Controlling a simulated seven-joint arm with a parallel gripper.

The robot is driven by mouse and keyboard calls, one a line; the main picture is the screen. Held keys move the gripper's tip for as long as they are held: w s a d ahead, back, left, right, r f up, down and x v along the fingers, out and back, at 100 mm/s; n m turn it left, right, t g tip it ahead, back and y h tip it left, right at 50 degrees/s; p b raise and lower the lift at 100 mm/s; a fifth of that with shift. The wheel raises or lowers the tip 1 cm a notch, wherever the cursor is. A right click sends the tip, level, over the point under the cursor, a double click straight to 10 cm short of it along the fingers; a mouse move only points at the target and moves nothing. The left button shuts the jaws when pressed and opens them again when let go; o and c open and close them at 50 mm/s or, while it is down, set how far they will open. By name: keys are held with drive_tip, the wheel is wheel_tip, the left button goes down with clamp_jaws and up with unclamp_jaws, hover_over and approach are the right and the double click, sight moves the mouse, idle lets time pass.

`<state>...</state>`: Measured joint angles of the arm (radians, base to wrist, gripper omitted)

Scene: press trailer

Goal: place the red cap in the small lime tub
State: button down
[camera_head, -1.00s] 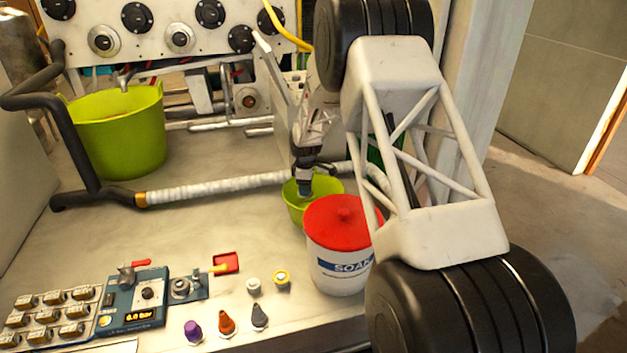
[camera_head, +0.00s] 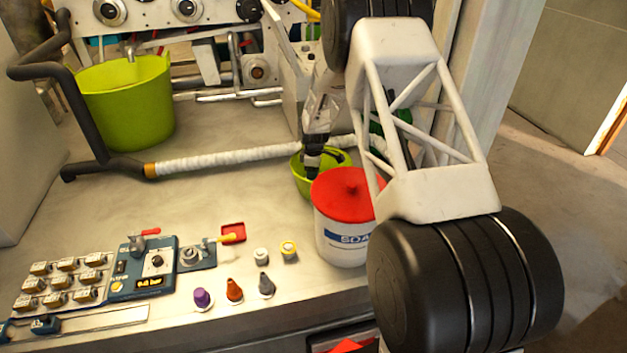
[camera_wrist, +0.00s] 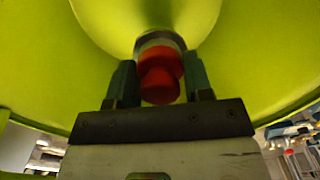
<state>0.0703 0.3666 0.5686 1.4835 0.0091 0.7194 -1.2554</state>
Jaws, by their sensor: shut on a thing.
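The small lime tub (camera_head: 302,181) stands on the bench, just behind a white bucket with a red lid. My gripper (camera_head: 313,163) points down into its mouth. In the wrist view the lime wall (camera_wrist: 245,60) fills most of the picture around my fingers. My gripper (camera_wrist: 160,80) is shut on the red cap (camera_wrist: 160,85), which sits between the two dark fingers with a greyish ring at its far end. I cannot tell whether the cap touches the tub's bottom. The head view hides the cap.
The white bucket (camera_head: 345,243) with its red lid (camera_head: 350,195) stands close in front of the tub. A large lime tub (camera_head: 125,110) stands at the back left. A white-wrapped pipe (camera_head: 225,161) crosses the bench. Several small nozzles and a control panel (camera_head: 145,268) lie at the front left.

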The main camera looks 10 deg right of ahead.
drive_tip(key=shift+f, duration=0.15)
drive_tip(key=shift+f, duration=1.85)
drive_tip(key=shift+f, duration=0.15)
drive_tip(key=c, duration=0.5)
unclamp_jaws()
drive_tip(key=shift+r, duration=0.2)
drive_tip(key=shift+r, duration=5.95)
